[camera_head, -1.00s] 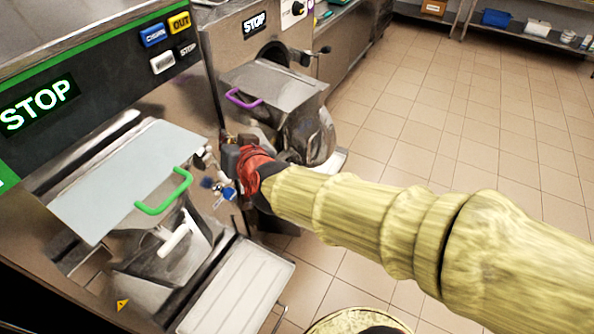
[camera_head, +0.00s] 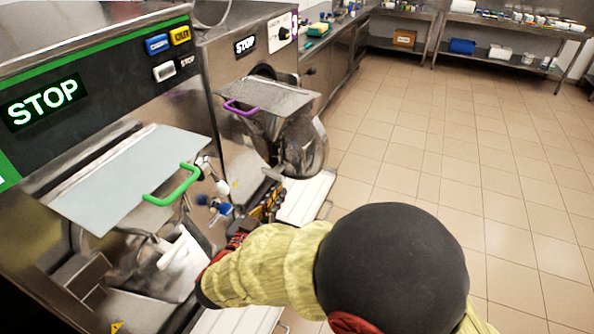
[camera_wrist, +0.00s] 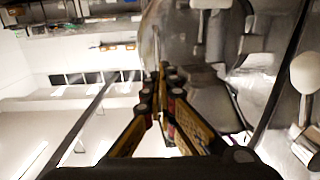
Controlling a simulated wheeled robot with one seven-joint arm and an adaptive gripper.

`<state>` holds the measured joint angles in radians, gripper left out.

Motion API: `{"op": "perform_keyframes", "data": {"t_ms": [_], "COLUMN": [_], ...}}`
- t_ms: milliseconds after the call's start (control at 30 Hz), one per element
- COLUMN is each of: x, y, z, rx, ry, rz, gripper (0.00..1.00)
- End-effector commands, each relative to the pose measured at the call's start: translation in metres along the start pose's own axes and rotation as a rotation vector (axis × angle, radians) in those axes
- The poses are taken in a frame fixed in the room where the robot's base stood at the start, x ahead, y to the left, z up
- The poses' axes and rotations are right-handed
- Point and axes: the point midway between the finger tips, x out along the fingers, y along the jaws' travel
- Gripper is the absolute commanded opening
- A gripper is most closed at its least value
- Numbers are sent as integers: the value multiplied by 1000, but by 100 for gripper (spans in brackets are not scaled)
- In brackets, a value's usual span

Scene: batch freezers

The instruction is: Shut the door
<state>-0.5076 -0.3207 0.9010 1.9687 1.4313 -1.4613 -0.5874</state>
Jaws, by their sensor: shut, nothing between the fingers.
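The far freezer's front door (camera_head: 306,147) is a rounded steel piece. It hangs below a steel hopper lid with a purple handle (camera_head: 240,109) and stands out from the freezer's front, apparently open. My gripper (camera_head: 268,205) has yellow-and-black fingers and is low, between the two freezers, below and left of that door. In the wrist view, the fingertips (camera_wrist: 162,78) come together with nothing held. Curved steel, probably this door, rises just beyond them; contact cannot be told. My forearm hides part of the near freezer's lower front.
The near freezer (camera_head: 95,80) stands at left, with a grey lid, a green handle (camera_head: 172,188) and a white lever (camera_head: 178,248). A white ribbed tray (camera_head: 305,198) juts out below the far door. Tiled floor (camera_head: 450,150) is free at right; shelves line the back.

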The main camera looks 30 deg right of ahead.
Motion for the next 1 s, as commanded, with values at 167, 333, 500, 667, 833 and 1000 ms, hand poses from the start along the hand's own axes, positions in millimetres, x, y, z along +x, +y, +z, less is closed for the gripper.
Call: {"op": "perform_keyframes", "data": {"t_ms": [167, 333, 500, 667, 833, 1000], "x": [32, 62, 92, 112, 121, 122], "y": [2, 2, 1, 0, 0, 0], "z": [2, 2, 2, 2, 0, 0], "rx": [3, 3, 3, 2, 2, 1], "ry": [1, 1, 1, 1, 0, 0], "rz": [6, 4, 3, 1, -1, -2], "gripper": [0, 0, 0, 0, 0, 0]}}
